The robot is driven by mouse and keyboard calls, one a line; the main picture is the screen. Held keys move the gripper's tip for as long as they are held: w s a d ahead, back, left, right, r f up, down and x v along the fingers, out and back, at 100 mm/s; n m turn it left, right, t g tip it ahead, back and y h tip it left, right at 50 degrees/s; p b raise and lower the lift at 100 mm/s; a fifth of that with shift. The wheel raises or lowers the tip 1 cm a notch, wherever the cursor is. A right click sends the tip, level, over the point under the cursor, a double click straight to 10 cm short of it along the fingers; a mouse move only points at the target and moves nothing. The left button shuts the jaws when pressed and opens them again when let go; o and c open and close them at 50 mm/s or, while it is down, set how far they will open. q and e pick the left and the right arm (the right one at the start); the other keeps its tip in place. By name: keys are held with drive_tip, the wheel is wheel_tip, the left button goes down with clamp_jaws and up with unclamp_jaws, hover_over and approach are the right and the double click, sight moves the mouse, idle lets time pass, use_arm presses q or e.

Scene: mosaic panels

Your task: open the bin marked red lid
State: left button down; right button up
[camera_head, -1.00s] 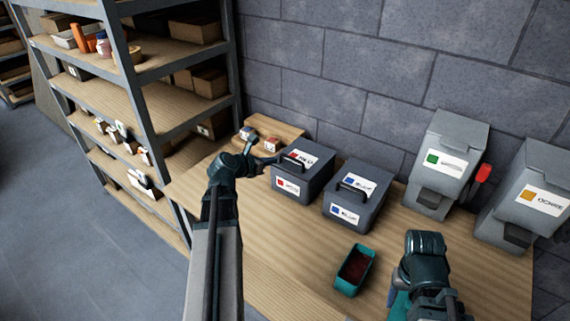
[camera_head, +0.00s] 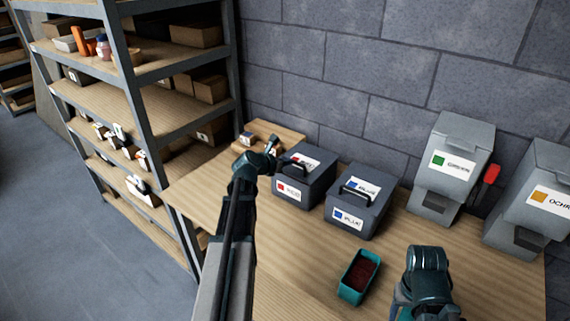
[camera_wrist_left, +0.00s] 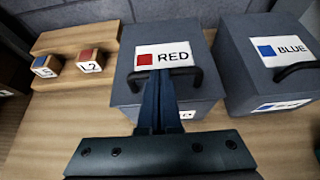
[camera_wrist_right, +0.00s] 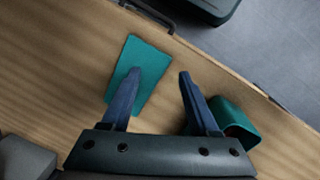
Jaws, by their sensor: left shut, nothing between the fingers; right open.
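The bin marked RED (camera_head: 316,186) is a dark grey box with a black handle on its lid, and the lid is closed. It also shows in the left wrist view (camera_wrist_left: 165,36). My left gripper (camera_head: 272,156) is shut and empty at the left side of this bin, close to the handle. In the left wrist view its fingers (camera_wrist_left: 158,82) overlap the handle (camera_wrist_left: 185,71); I cannot tell whether they touch it. My right gripper (camera_wrist_right: 160,74) is open and empty above the table, over or near a flat teal piece (camera_wrist_right: 145,62).
A closed bin marked BLUE (camera_head: 372,206) stands right of the red one. Grey bins marked green (camera_head: 452,150) and OCHRE (camera_head: 530,190) stand farther right. A teal tray (camera_head: 345,289) lies in front. Small labelled blocks (camera_head: 246,138) sit behind left. Shelving (camera_head: 145,105) borders the left.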

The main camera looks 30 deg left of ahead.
use_arm(q)
drive_tip(key=shift+w+r+p, duration=0.1)
drive_tip(key=shift+r+p, duration=0.15)
drive_tip(key=shift+p, duration=0.1)
use_arm(e)
drive_tip(key=shift+d+r, duration=0.25)
drive_tip(key=shift+r, duration=0.05)
